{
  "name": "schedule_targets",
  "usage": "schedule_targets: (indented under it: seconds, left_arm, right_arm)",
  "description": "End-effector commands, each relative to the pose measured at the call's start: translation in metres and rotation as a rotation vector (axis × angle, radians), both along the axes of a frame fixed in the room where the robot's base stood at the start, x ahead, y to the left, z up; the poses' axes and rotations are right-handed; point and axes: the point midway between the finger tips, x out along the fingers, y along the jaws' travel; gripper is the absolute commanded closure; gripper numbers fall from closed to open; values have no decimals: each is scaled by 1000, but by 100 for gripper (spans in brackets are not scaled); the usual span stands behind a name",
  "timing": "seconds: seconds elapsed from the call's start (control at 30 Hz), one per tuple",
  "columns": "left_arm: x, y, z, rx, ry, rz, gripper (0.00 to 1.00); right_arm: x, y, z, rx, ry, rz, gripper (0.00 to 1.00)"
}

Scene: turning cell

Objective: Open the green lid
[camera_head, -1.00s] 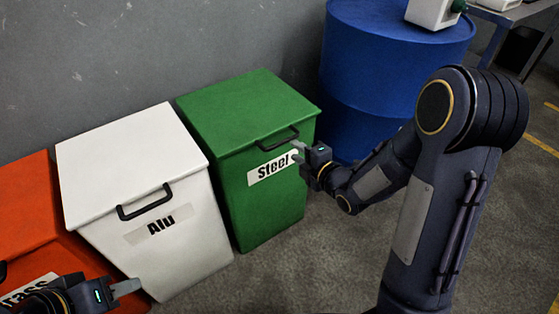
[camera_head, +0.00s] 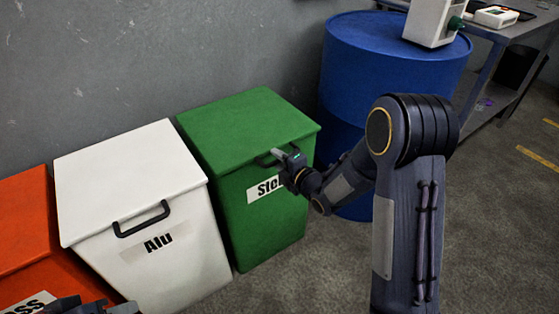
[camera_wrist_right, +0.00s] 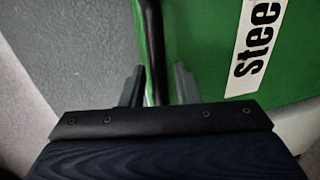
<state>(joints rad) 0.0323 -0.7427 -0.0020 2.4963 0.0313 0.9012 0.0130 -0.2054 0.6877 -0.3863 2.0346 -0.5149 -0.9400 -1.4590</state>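The green lid (camera_head: 245,125) lies shut on the green bin (camera_head: 262,225) labelled "Steel". Its black handle (camera_head: 265,161) is at the front edge of the lid. My right gripper (camera_head: 285,153) is at the handle and covers part of it and of the label. In the right wrist view the black handle bar (camera_wrist_right: 153,45) runs between the two fingers of the gripper (camera_wrist_right: 157,82); the fingers are apart, with gaps beside the bar. My left gripper (camera_head: 95,307) is only partly in view at the bottom left, in front of the bins; its finger opening cannot be made out.
A white bin (camera_head: 150,255) labelled "Alu" stands left of the green bin, and an orange bin (camera_head: 25,230) further left. A blue drum (camera_head: 390,65) stands behind right with a white container (camera_head: 432,20) on top. The grey wall is behind; floor at right is clear.

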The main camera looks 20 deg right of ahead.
Motion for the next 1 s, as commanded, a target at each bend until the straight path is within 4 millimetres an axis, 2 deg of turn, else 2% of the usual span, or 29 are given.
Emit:
schedule_targets:
  seconds: [0.03,0.2,0.47,0.63,0.77,0.87,1.0]
  left_arm:
    - [0,0,0,0,0,0,64]
    - [0,0,0,0,0,0,64]
    - [0,0,0,0,0,0,64]
    - [0,0,8,0,0,0,64]
    - [0,0,24,0,0,0,64]
    - [0,0,43,0,0,0,64]
    - [0,0,78,0,0,0,64]
  right_arm:
    - [0,0,0,0,0,0,78]
    - [0,0,0,0,0,0,100]
    - [0,0,0,0,0,-1,100]
    - [0,0,8,-4,9,-1,100]
    - [1,0,24,-12,33,-1,100]
    - [2,0,41,-24,67,-1,100]
    - [5,1,73,-48,130,-2,100]
